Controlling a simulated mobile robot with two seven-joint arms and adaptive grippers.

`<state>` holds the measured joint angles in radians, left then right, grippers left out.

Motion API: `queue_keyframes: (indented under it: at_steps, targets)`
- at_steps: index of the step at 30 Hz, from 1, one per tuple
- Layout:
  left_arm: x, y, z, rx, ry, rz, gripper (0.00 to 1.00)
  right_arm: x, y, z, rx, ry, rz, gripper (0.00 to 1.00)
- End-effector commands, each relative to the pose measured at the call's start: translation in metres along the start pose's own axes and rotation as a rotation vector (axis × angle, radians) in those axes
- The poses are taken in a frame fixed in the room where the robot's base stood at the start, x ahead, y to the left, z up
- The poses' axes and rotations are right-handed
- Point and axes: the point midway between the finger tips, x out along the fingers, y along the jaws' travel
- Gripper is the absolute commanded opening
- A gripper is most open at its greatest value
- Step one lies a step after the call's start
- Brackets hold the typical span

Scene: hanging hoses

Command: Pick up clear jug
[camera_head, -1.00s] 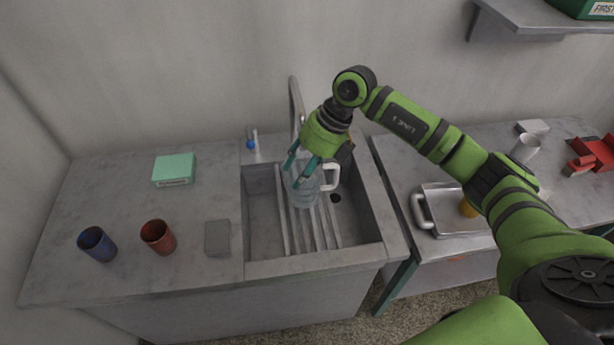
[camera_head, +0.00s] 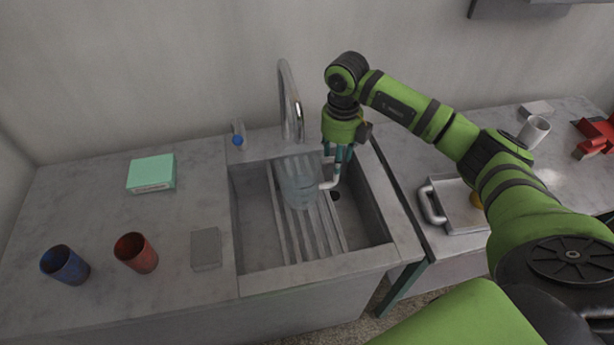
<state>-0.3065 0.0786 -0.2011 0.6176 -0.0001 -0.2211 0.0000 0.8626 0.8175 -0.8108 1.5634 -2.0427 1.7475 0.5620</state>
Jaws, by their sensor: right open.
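The clear jug (camera_head: 298,183) stands in the sink on the ribbed rack, its pale handle (camera_head: 328,182) on the right side. My right gripper (camera_head: 338,172) points down at the handle, with its teal fingers open at or around it. I cannot tell whether the fingers touch the handle. The jug's body is in plain sight to the left of the fingers. My left gripper is not in view.
The faucet (camera_head: 290,105) rises behind the jug. A blue cup (camera_head: 66,265), a red cup (camera_head: 136,253), a grey block (camera_head: 206,248) and a green box (camera_head: 152,173) stand on the left counter. A metal tray (camera_head: 462,212) lies right of the sink.

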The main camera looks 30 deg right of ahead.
Motion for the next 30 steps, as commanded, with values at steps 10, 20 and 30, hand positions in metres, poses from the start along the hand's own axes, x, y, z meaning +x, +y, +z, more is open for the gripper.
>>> queue_keyframes:
  at_steps: [10, 20, 30]
  targets:
    - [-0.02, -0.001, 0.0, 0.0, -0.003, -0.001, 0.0, 0.038, -0.001, -0.002, -0.001, 0.001, 0.001, 0.43]
    - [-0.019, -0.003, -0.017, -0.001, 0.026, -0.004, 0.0, 0.038, -0.001, -0.002, -0.001, 0.001, 0.001, 0.0]
    - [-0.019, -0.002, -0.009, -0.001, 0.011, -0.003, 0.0, 0.037, -0.001, -0.002, -0.001, -0.001, 0.002, 0.0]
